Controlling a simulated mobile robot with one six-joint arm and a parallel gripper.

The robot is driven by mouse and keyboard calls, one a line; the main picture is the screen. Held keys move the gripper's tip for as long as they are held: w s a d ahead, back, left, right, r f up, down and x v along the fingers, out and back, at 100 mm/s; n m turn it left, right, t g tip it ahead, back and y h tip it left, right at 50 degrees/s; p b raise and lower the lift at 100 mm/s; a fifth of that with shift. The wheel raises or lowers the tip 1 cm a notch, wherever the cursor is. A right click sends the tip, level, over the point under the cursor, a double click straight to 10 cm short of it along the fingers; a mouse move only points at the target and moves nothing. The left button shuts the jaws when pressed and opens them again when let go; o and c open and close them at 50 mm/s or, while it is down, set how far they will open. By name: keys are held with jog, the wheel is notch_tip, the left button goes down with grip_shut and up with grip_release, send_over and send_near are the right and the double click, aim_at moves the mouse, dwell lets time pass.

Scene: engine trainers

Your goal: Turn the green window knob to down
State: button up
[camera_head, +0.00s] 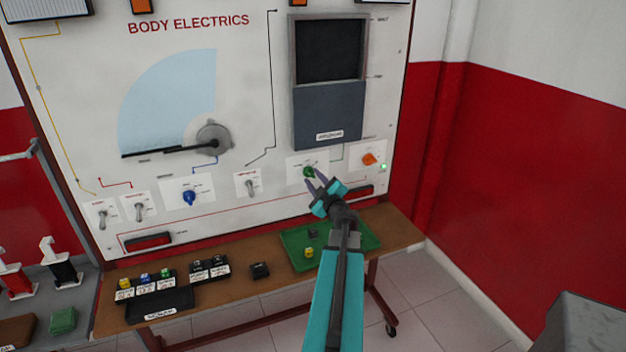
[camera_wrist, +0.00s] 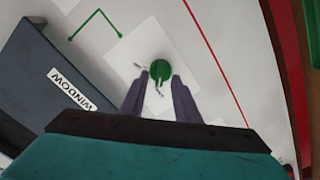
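The green window knob (camera_head: 309,172) sits on a white plate on the board, below the window panel. It also shows in the wrist view (camera_wrist: 159,68), round and green, on its white plate (camera_wrist: 190,50). My gripper (camera_head: 314,176) is at the knob, pointing at the board. In the wrist view my gripper (camera_wrist: 159,77) has its two grey fingers apart, one on each side of the knob's lower edge. I cannot tell whether they touch it. Small markings beside the knob are partly visible but unreadable.
The grey window panel (camera_head: 327,115) is above the knob. An orange knob (camera_head: 369,159) is to the right and a toggle switch (camera_head: 250,184) to the left. Below, a green tray (camera_head: 296,258) and several small blocks lie on the brown bench (camera_head: 238,292).

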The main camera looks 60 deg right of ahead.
jog(key=p+v, duration=0.3)
jog(key=v, duration=0.5)
dwell(0.4)
jog(key=shift+s+a+r+p, duration=0.1)
jog(key=shift+s+a+p, duration=0.2)
jog(key=shift+p, duration=0.7)
jog(key=p+v, duration=0.3)
jog(key=p, duration=0.3)
jog(key=shift+s, duration=0.2)
jog(key=shift+a, duration=0.1)
